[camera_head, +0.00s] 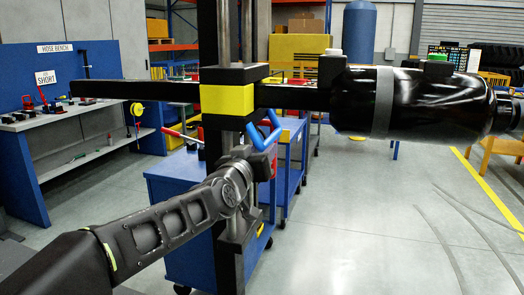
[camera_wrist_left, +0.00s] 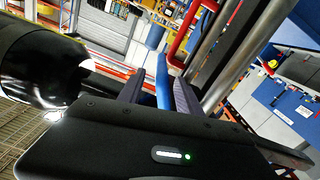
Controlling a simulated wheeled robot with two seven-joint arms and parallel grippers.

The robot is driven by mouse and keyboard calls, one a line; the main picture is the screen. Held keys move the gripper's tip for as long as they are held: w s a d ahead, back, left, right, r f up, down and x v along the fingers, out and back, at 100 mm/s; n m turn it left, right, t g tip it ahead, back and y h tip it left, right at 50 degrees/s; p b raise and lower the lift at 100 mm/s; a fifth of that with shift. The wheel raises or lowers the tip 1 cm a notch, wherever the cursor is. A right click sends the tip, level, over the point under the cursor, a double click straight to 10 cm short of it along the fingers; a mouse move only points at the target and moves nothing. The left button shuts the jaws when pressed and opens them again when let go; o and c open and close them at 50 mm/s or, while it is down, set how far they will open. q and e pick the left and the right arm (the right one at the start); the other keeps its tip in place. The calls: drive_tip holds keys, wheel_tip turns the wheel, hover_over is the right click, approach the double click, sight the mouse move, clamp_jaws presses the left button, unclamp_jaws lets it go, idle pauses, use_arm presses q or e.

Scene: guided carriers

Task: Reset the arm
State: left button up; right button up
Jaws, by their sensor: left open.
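A black horizontal arm (camera_head: 290,96) runs through a yellow block (camera_head: 228,99) on upright metal posts. A large black cylinder (camera_head: 430,103) with a grey band hangs at the arm's right end and also shows in the left wrist view (camera_wrist_left: 40,62). My left gripper (camera_head: 264,142) is at this handle. In the left wrist view its fingers are apart, with the blue bar (camera_wrist_left: 162,82) between them; whether they touch it I cannot tell. My right gripper is out of view.
Blue carts (camera_head: 180,180) stand behind and below the posts. A blue hose bench (camera_head: 62,72) with tools is at the left. A red tube (camera_wrist_left: 187,32) passes near the gripper in the left wrist view. The floor at the right is open.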

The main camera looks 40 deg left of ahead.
use_arm(q)
drive_tip(key=shift+r, duration=0.1)
idle(0.4)
drive_tip(key=w+d+f+g+h+p, duration=0.15)
drive_tip(key=d+f, duration=0.45)
drive_tip(key=f, duration=0.6)
drive_tip(key=d+f+m+g+h, duration=0.1)
drive_tip(key=d+f+g+h, duration=0.3)
drive_tip(key=f, duration=0.9)
drive_tip(key=w+d+f+g+h, duration=0.1)
drive_tip(key=d+f, duration=0.6)
drive_tip(key=f, duration=0.5)
drive_tip(key=s+d+f+m+g+h+p, duration=0.1)
drive_tip(key=s+d+f+g, duration=0.1)
drive_tip(key=s+d+f, duration=0.4)
drive_tip(key=s+d+f+m+g+h, duration=0.15)
drive_tip(key=s+d+f, duration=0.3)
drive_tip(key=f, duration=0.45)
drive_tip(key=s+d+f+g+p, duration=0.1)
drive_tip(key=s+d+f+g, duration=0.2)
drive_tip(key=s, duration=0.6)
drive_tip(key=s+d+f+g+h, duration=0.1)
drive_tip(key=s+d+f+g, duration=0.2)
drive_tip(key=s+d+f, duration=0.4)
drive_tip(key=s, duration=0.3)
drive_tip(key=shift+s+d+m+p, duration=0.2)
drive_tip(key=shift+s+m+p, duration=0.05)
drive_tip(key=shift+m+p, duration=0.15)
drive_tip(key=shift+s, duration=0.1)
